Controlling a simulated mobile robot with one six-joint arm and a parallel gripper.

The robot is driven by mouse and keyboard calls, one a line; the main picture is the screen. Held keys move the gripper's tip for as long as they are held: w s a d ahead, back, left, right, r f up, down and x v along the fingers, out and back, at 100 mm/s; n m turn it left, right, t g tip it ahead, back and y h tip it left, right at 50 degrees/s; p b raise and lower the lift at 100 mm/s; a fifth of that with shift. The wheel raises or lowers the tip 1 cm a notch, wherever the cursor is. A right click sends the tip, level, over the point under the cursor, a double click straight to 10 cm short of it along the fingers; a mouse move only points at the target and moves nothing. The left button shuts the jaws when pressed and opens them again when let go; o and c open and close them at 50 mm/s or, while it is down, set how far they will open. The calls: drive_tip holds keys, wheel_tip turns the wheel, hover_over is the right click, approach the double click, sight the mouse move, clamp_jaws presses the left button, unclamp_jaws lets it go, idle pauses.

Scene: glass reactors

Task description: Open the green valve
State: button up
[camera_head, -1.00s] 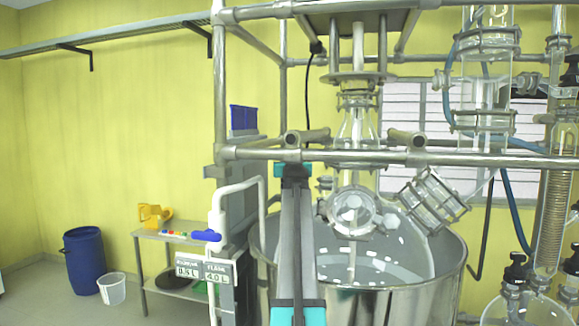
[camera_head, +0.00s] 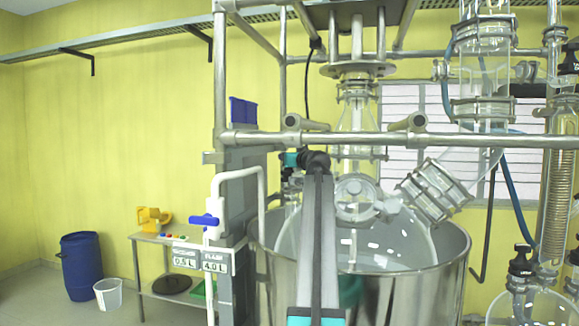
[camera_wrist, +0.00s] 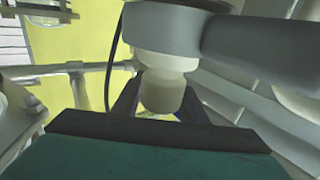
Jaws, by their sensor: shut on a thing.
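No green valve can be made out in either view. In the wrist view, the two dark fingers of my gripper (camera_wrist: 160,110) stand on either side of a pale, rounded piece (camera_wrist: 162,92) and are shut on it. A large grey rounded body (camera_wrist: 165,30) lies just above this piece and extends right. In the head view, my arm rises in front of the steel vessel, and my gripper is hidden behind it. A blue-handled valve (camera_head: 204,220) is on the white pipe (camera_head: 217,186) at left.
A steel vessel (camera_head: 420,303) and glassware, including a tilted glass part (camera_head: 434,190), stand close by. A horizontal metal rail (camera_head: 480,141) crosses above. A side table (camera_head: 160,238), blue drum (camera_head: 82,266) and white bucket (camera_head: 108,294) are at left, with open floor.

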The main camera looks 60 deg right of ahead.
drive_tip(key=shift+n+t+y+b, duration=0.4)
drive_tip(key=shift+y+b, duration=0.1)
drive_tip(key=shift+b, duration=0.5)
drive_tip(key=o, duration=1.1)
drive_tip(key=shift+c, duration=0.2)
drive_tip(key=shift+r+m+g+h+p, duration=0.15)
drive_tip(key=shift+m+g+h+p, duration=0.3)
drive_tip(key=shift+p, duration=1.2)
drive_tip(key=m+g+h+p, duration=0.1)
drive_tip(key=h+p, duration=0.1)
drive_tip(key=p, duration=0.3)
drive_tip(key=shift+a+m+g, duration=0.1)
drive_tip(key=shift+m+g, duration=0.15)
drive_tip(key=shift+w+m+g+h+p, duration=0.1)
drive_tip(key=shift+m+g+h+p, duration=0.55)
drive_tip(key=shift+g+p, duration=0.25)
drive_tip(key=shift+f+m+g+h, duration=0.2)
drive_tip(key=shift+m+g+h, duration=0.55)
drive_tip(key=shift+g, duration=0.15)
drive_tip(key=shift+w+m+g+h+b, duration=0.1)
drive_tip(key=shift+m+g+h+b, duration=0.45)
drive_tip(key=shift+m+g+b, duration=0.8)
drive_tip(key=shift+m+g+h+b, duration=0.5)
drive_tip(key=shift+m+g+b, duration=0.4)
drive_tip(key=shift+g, duration=0.85)
